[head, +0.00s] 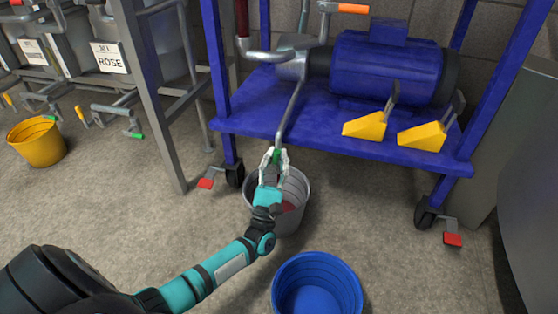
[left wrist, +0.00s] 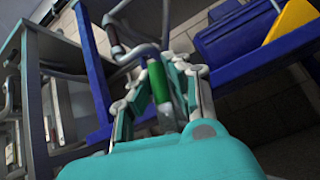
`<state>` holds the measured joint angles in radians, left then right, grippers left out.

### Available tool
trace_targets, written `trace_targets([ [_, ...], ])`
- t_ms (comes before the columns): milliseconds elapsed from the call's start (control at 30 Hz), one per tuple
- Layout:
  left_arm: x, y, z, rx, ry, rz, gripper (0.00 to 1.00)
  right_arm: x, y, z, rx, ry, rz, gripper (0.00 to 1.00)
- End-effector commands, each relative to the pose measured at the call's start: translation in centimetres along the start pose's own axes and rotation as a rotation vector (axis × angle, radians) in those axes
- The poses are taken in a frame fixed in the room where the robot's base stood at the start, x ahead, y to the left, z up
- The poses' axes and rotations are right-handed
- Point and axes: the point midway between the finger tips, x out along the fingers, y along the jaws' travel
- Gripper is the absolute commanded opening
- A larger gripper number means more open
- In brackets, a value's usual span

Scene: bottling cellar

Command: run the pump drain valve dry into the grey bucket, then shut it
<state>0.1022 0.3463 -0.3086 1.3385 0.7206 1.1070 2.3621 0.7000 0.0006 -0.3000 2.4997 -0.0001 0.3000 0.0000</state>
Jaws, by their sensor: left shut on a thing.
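The pump (head: 385,68) is a blue motor on a blue wheeled cart. A thin grey drain pipe (head: 291,108) runs down from it to the drain valve, whose green handle (left wrist: 158,82) sits between my left fingers. My left gripper (head: 274,156) is shut on that handle, over the far side of the grey bucket. The grey bucket (head: 299,213) stands upright on the floor below the gripper, with something reddish inside, partly hidden by my arm. Any flow from the valve is hidden. My right gripper is not in view.
A blue bucket (head: 318,264) stands in front of the grey one. A yellow bucket (head: 37,143) is at far left, below tanks with a ROSE sign (head: 109,57). Yellow wedges (head: 366,126) lie on the cart shelf (head: 250,118). The floor at right front is clear.

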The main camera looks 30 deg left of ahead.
Motion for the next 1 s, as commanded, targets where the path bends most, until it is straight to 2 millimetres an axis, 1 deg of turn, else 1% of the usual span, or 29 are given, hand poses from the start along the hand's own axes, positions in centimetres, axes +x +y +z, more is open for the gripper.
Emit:
trace_targets([
  [33, -0.22, 0.10, -0.08, -0.008, 0.003, 0.010, 0.00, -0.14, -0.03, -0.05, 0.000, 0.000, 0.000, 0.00],
  [567, -0.20, 0.21, -0.06, -0.025, 0.009, 0.027, 0.00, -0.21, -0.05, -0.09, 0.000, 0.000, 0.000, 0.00],
  [600, -0.20, 0.21, -0.06, -0.025, 0.009, 0.026, 0.14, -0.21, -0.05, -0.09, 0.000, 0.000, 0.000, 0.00],
  [800, -0.12, 0.19, -0.05, -0.025, 0.008, 0.026, 0.39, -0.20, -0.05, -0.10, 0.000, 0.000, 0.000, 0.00],
  [1000, -0.05, 0.18, -0.03, -0.025, 0.008, 0.026, 0.39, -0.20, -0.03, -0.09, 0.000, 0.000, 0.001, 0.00],
])
